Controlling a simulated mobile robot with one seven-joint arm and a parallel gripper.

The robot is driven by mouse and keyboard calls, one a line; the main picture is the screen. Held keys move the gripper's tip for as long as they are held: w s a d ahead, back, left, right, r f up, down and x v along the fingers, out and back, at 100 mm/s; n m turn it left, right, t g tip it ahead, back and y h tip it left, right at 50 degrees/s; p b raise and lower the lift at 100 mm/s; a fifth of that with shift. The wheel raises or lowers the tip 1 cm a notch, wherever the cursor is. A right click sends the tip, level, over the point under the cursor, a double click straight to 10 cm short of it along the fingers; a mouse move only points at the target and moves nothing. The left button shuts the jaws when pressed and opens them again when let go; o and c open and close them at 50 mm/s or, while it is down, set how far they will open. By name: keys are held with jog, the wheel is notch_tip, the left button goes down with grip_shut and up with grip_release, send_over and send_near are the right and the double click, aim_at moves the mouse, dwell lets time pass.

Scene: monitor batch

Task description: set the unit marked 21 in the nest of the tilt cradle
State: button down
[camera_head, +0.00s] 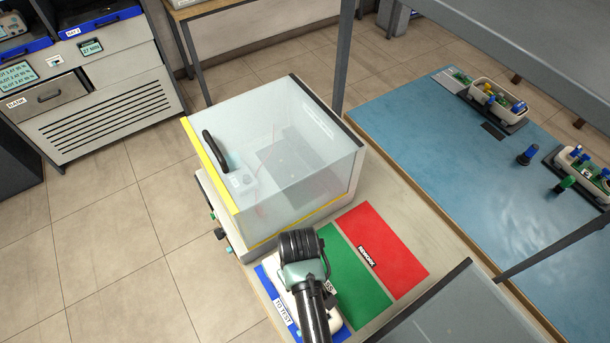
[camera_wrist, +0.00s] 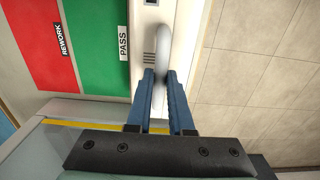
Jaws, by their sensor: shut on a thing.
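My gripper (camera_head: 303,262) is low over the blue TO TEST area (camera_head: 268,280) at the front of the bench. In the wrist view, its blue fingers (camera_wrist: 161,78) are shut on the grey handle (camera_wrist: 163,48) of a white unit (camera_wrist: 183,28). In the head view my arm covers much of this white unit (camera_head: 290,303); a small label shows beside my wrist, but I cannot read it surely. The unit appears to lie on the blue area. I cannot make out a mark 21 or surely identify the tilt cradle; a dark shape shows dimly under the clear hood.
The clear hood (camera_head: 285,150) with a black handle (camera_head: 214,150) stands just behind my gripper. Green (camera_head: 350,290) and red (camera_head: 385,260) areas lie to the right. A blue-topped table (camera_head: 440,130) holds white trays. A cabinet (camera_head: 95,95) stands back left.

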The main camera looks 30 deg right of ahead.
notch_tip(320, 180, up, 12)
jog(key=p, duration=0.9)
jog(key=shift+r+p, duration=0.25)
jog(key=shift+p, duration=0.15)
dwell(0.7)
